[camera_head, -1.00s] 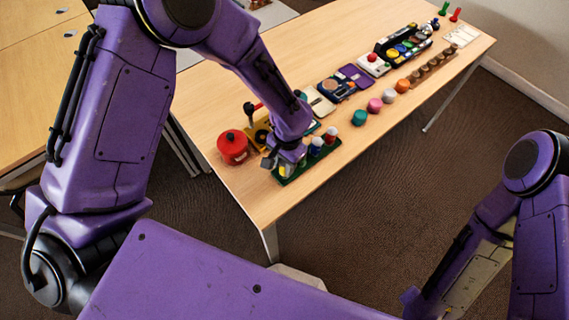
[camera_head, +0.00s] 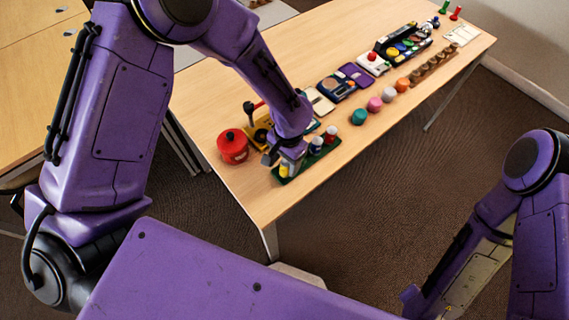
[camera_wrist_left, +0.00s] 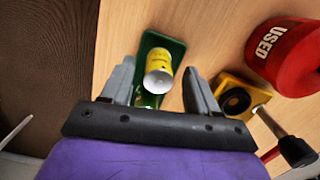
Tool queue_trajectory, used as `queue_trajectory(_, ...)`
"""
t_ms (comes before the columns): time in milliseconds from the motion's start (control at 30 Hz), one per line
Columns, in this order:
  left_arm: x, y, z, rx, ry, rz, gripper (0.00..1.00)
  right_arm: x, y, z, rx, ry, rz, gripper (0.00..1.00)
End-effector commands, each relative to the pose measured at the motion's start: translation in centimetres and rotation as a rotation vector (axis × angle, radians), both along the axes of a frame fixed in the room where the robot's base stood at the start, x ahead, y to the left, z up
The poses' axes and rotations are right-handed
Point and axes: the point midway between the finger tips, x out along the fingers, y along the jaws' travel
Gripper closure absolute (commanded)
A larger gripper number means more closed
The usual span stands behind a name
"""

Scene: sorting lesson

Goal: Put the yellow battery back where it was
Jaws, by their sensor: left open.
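The yellow battery (camera_wrist_left: 159,62) stands on the green tray (camera_wrist_left: 165,43) in the left wrist view, its pale end facing the camera. In the head view the battery (camera_head: 284,171) shows small at the near-left end of the green tray (camera_head: 308,162). My left gripper (camera_wrist_left: 160,82) is open, with one finger on each side of the battery in the picture and a visible gap to each. In the head view my left gripper (camera_head: 277,160) is over that tray end and hides part of it. My right arm shows at the right, but its gripper is not visible.
A red pot marked USED (camera_wrist_left: 290,55) stands close by; it is left of the gripper in the head view (camera_head: 233,147). A yellow block (camera_wrist_left: 240,95) with a dark-headed tool is beside it. White, blue and red-topped pieces (camera_head: 330,134) stand farther along the tray.

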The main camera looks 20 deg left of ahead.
Motion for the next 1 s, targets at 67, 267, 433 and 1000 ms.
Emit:
queue_trajectory(67, 0.4, -0.1, 2.1, -0.003, -0.007, 0.001, 0.40, 0.0, 0.0, -0.2, 0.000, 0.000, 0.000, 0.57)
queue_trajectory(267, 0.8, -0.3, 7.2, -0.003, -0.005, 0.001, 0.40, 0.0, 0.0, -0.4, 0.000, 0.000, 0.000, 0.57)
queue_trajectory(433, 1.0, -0.4, 9.7, -0.002, -0.002, 0.001, 0.40, 0.0, 0.0, -0.4, 0.000, 0.000, 0.000, 0.57)
queue_trajectory(1000, 1.0, -0.4, 10.2, -0.001, 0.000, 0.001, 0.40, 0.0, 0.0, -0.4, 0.000, 0.000, 0.000, 0.57)
